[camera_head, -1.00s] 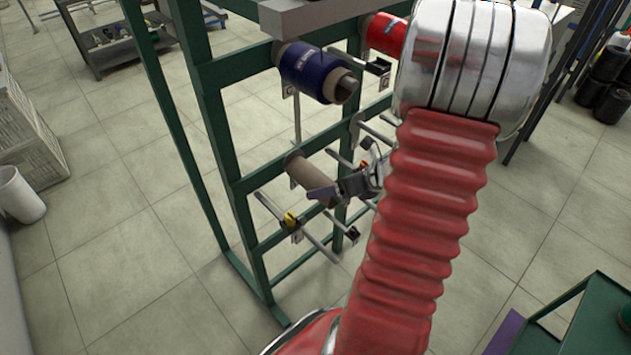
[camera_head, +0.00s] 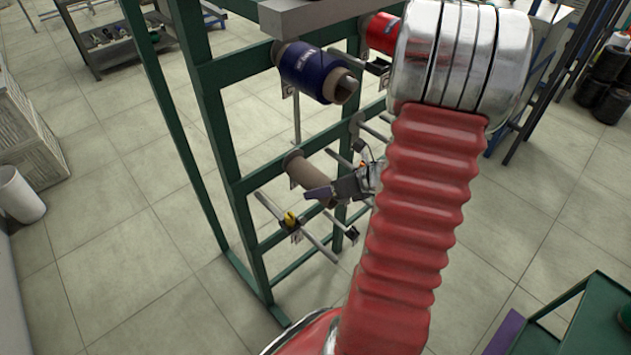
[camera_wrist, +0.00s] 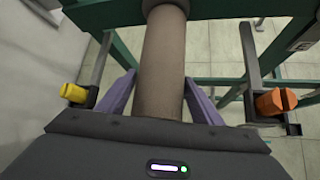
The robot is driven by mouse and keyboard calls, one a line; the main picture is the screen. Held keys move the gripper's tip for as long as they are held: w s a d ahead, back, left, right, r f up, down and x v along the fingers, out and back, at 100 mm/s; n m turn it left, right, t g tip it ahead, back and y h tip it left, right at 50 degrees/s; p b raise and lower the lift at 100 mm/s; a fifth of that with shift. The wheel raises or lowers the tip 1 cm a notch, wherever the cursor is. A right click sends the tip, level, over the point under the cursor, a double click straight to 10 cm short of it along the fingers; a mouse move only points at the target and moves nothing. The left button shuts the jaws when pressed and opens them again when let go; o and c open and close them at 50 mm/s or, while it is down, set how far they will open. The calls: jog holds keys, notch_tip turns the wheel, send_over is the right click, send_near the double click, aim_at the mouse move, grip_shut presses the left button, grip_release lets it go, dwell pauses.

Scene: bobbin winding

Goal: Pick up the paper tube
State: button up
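The paper tube (camera_head: 310,172) is a bare brown cylinder on a holder of the green rack, in the middle of the head view. In the wrist view the tube (camera_wrist: 162,65) runs away from me, and its near end is hidden behind my gripper's dark body. My gripper (camera_wrist: 160,77) has its two purple fingers on either side of the tube's near part. A narrow gap shows at the left fingertip; the right fingertip looks very close to the tube, and contact there is unclear. In the head view my gripper (camera_head: 325,193) is at the tube's near end.
The green rack (camera_head: 215,125) also holds a blue spool (camera_head: 308,70) above the tube and a red spool (camera_head: 381,33). Bare holder rods, one with a yellow clamp (camera_head: 290,219), stick out just below. In the wrist view yellow (camera_wrist: 75,94) and orange (camera_wrist: 275,101) clamps flank my gripper.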

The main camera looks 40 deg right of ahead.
jog(key=c, duration=0.7)
jog(key=shift+c, duration=0.2)
jog(key=shift+r, duration=0.1)
